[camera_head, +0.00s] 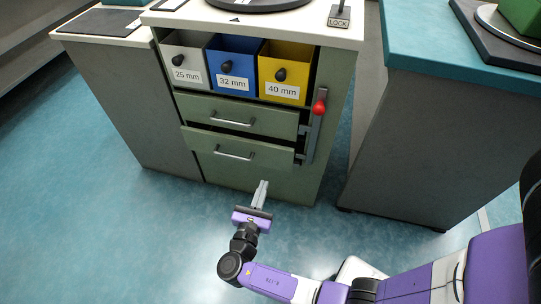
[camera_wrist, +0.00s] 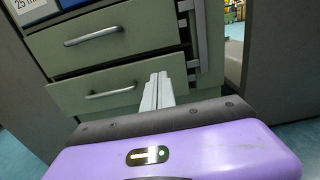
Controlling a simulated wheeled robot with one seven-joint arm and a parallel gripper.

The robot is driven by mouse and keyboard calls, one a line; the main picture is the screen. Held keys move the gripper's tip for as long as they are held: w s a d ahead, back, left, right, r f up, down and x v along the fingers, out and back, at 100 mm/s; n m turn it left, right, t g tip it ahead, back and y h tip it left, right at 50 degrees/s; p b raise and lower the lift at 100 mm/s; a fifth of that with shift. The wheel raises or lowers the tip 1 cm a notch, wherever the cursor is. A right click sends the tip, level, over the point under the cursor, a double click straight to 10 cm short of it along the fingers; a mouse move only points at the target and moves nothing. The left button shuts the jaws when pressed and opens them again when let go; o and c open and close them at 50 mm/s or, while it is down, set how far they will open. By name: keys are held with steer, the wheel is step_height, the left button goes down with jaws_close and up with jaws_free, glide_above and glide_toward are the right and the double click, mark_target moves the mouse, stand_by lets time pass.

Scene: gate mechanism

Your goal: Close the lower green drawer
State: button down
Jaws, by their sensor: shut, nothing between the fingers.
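The lower green drawer (camera_head: 238,150) stands out a little from the cabinet front, with its top edge showing. Its silver bar handle (camera_head: 234,154) is at its middle. The same drawer (camera_wrist: 122,92) fills the middle of the wrist view, with its handle (camera_wrist: 111,91) left of my fingers. My gripper (camera_head: 260,187) is shut and empty, in front of and below the drawer's right part in the head view. In the wrist view the fingertips (camera_wrist: 158,80) overlap the drawer's front near its right end. I cannot tell whether they touch it.
The upper green drawer (camera_head: 240,116) sits above. A lever with a red knob (camera_head: 319,107) is on the cabinet's right side. Three bins, grey (camera_head: 186,64), blue (camera_head: 232,68) and yellow (camera_head: 284,75), are above. A grey counter (camera_head: 420,140) stands at right. The floor at left is clear.

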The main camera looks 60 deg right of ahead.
mark_target(277, 147)
steer(key=b+x, duration=0.3)
steer(key=x, duration=1.1)
steer(key=shift+a+f, duration=0.1)
steer(key=b+x, duration=0.1)
steer(key=x, duration=0.2)
steer(key=shift+d, duration=0.25)
steer(key=shift+w+d, duration=0.15)
